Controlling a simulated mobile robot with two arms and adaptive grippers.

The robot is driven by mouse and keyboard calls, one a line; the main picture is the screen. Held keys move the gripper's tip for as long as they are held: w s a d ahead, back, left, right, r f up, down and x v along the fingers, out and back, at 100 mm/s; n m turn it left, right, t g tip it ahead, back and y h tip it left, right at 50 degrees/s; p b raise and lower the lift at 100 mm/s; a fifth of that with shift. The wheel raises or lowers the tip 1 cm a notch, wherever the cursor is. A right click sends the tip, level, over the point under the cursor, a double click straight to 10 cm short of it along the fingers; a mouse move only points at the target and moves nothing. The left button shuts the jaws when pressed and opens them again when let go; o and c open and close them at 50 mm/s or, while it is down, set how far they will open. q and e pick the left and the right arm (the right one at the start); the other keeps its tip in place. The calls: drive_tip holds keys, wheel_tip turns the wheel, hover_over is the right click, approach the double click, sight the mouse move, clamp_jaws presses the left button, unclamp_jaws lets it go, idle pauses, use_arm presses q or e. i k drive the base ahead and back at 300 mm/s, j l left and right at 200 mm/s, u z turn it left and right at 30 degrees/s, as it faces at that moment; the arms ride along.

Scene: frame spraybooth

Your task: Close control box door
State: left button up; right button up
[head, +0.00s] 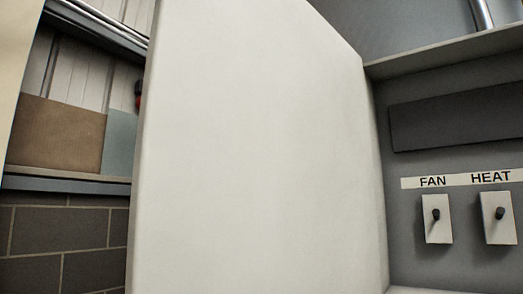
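The control box door (255,150) is a large off-white panel that fills the middle of the head view. It stands open, swung out from the left side of the grey control box (430,80). The box interior shows at the right, with a FAN switch (437,219) and a HEAT switch (498,218) under a white label strip (450,180). A dark panel (455,118) sits above the label. Neither of my grippers is in view. The door's lower edge is cut off by the frame.
At the left are a grey block wall (65,245) and a ledge (65,180) with a brown board (57,135) and a pale blue-grey board (119,143). A small red and black item (138,96) is partly hidden behind the door's left edge. A pipe (481,14) runs at the top right.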

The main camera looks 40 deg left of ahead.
sight(253, 173)
drive_tip(key=j+z, duration=0.1)
drive_tip(key=j, duration=0.5)
drive_tip(key=k+j+z, duration=0.1)
drive_tip(key=j, duration=0.45)
drive_tip(key=k+j+z, duration=0.15)
drive_tip(key=j, duration=0.45)
